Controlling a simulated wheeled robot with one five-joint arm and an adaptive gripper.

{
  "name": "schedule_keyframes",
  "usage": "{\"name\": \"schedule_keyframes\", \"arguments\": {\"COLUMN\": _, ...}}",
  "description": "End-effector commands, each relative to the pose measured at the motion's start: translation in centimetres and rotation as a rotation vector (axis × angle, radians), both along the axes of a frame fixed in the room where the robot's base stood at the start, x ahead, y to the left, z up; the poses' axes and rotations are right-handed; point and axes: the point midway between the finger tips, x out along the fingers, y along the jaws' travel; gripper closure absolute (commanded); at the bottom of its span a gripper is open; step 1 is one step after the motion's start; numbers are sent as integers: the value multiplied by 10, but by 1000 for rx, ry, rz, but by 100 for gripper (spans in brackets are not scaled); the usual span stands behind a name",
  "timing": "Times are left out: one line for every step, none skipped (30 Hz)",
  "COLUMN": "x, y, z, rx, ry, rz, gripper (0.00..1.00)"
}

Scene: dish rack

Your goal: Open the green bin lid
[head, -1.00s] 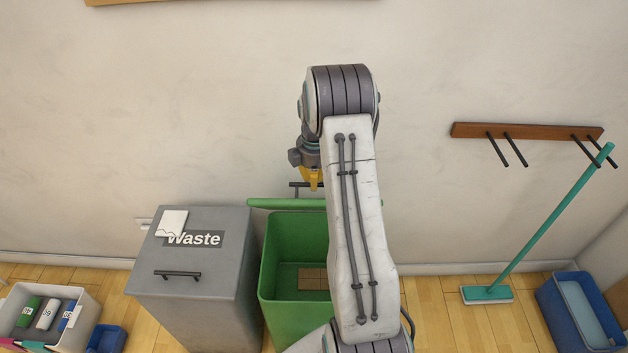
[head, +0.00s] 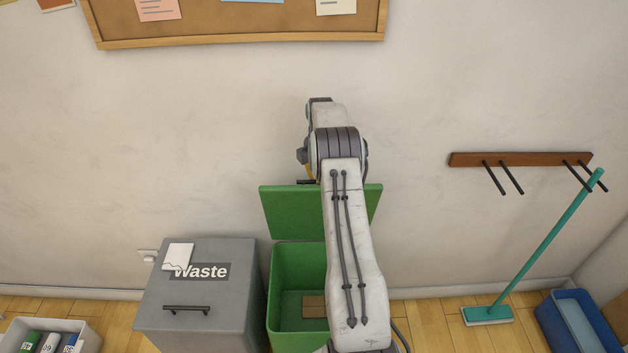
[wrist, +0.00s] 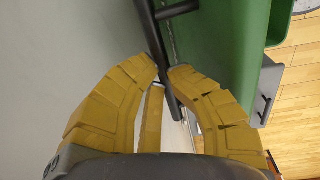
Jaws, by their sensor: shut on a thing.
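The green bin (head: 297,290) stands against the wall with its mouth open and a small brown thing on its floor. Its green lid (head: 290,212) is raised behind the bin, its inner face towards me. The lid also shows in the wrist view (wrist: 215,40). My gripper (wrist: 165,82), with yellow fingers, is shut on the dark bar handle (wrist: 158,45) of the lid. In the head view my arm hides most of the gripper and the right part of the lid and bin.
The grey Waste bin (head: 205,310) stands close on the left with its lid shut and a white paper (head: 177,257) on top. A teal mop (head: 545,250) leans at the wall rack (head: 520,160) on the right. A blue tub (head: 560,310) stands far right.

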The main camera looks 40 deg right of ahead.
Motion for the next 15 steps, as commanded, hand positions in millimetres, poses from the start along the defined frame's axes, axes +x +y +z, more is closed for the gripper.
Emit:
{"name": "schedule_keyframes", "arguments": {"x": 1, "y": -1, "z": -4, "rx": 5, "ry": 9, "rz": 1, "gripper": 100}}
{"name": "schedule_keyframes", "arguments": {"x": 3, "y": -3, "z": -4, "rx": 5, "ry": 9, "rz": 1, "gripper": 100}}
{"name": "schedule_keyframes", "arguments": {"x": 5, "y": -4, "z": -4, "rx": 6, "ry": 9, "rz": 2, "gripper": 100}}
{"name": "schedule_keyframes", "arguments": {"x": 6, "y": -5, "z": -4, "rx": 6, "ry": 9, "rz": 2, "gripper": 100}}
{"name": "schedule_keyframes", "arguments": {"x": 7, "y": -6, "z": -4, "rx": 6, "ry": 9, "rz": 2, "gripper": 100}}
{"name": "schedule_keyframes", "arguments": {"x": 9, "y": -7, "z": -4, "rx": 6, "ry": 9, "rz": 2, "gripper": 100}}
{"name": "schedule_keyframes", "arguments": {"x": 9, "y": -8, "z": -5, "rx": 7, "ry": 11, "rz": 2, "gripper": 100}}
{"name": "schedule_keyframes", "arguments": {"x": 10, "y": -8, "z": -5, "rx": 6, "ry": 10, "rz": 2, "gripper": 100}}
{"name": "schedule_keyframes", "arguments": {"x": 11, "y": -9, "z": -5, "rx": 6, "ry": 10, "rz": 2, "gripper": 100}}
{"name": "schedule_keyframes", "arguments": {"x": 11, "y": -9, "z": -5, "rx": 6, "ry": 10, "rz": 2, "gripper": 100}}
{"name": "schedule_keyframes", "arguments": {"x": 12, "y": -9, "z": -6, "rx": 7, "ry": 11, "rz": 2, "gripper": 100}}
{"name": "schedule_keyframes", "arguments": {"x": 12, "y": -10, "z": -7, "rx": 8, "ry": 12, "rz": 2, "gripper": 100}}
{"name": "schedule_keyframes", "arguments": {"x": 12, "y": -10, "z": -7, "rx": 8, "ry": 13, "rz": 2, "gripper": 100}}
{"name": "schedule_keyframes", "arguments": {"x": 12, "y": -10, "z": -7, "rx": 8, "ry": 13, "rz": 1, "gripper": 100}}
{"name": "schedule_keyframes", "arguments": {"x": 12, "y": -10, "z": -7, "rx": 8, "ry": 13, "rz": 1, "gripper": 100}}
